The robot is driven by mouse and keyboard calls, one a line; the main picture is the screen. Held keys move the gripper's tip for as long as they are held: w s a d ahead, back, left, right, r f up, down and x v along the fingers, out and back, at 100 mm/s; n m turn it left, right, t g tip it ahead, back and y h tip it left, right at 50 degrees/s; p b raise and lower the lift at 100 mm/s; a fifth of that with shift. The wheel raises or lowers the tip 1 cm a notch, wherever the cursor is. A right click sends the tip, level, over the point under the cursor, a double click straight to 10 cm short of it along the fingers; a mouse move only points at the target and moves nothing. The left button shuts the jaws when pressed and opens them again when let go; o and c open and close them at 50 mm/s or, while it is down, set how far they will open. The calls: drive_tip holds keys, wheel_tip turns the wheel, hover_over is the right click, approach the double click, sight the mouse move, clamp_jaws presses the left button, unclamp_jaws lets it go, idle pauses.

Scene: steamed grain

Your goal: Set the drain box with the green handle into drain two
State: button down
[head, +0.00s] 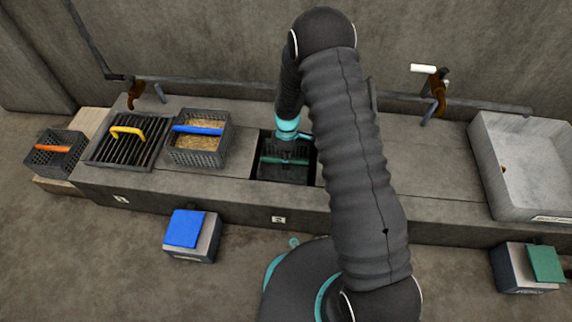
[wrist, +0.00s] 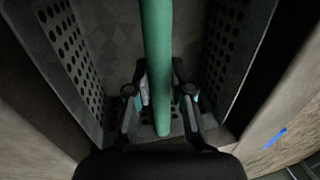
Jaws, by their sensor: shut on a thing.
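The drain box with the green handle (head: 285,171) is dark and perforated, and sits in or just over the dark square opening of drain two (head: 258,168), above the label "2". I cannot tell whether it rests on the bottom. Its green handle (wrist: 158,60) runs between my fingers in the wrist view, with the perforated box wall (wrist: 75,50) at the left. My gripper (wrist: 160,105) is shut on this handle. In the head view my gripper (head: 288,150) is above the box, partly hidden by my arm.
A blue-handled box (head: 200,158) with grain stands left of drain two. A grate with a yellow handle (head: 127,132) covers the opening above label "1". An orange-handled box (head: 55,158) is far left. A pale tub (head: 520,170) stands right. Blue-lidded (head: 185,228) and green-lidded (head: 545,263) bins stand in front.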

drive_tip(key=shift+f, duration=1)
drive_tip(key=shift+f, duration=0.2)
drive_tip(key=c, duration=1)
unclamp_jaws()
drive_tip(key=shift+c, duration=0.2)
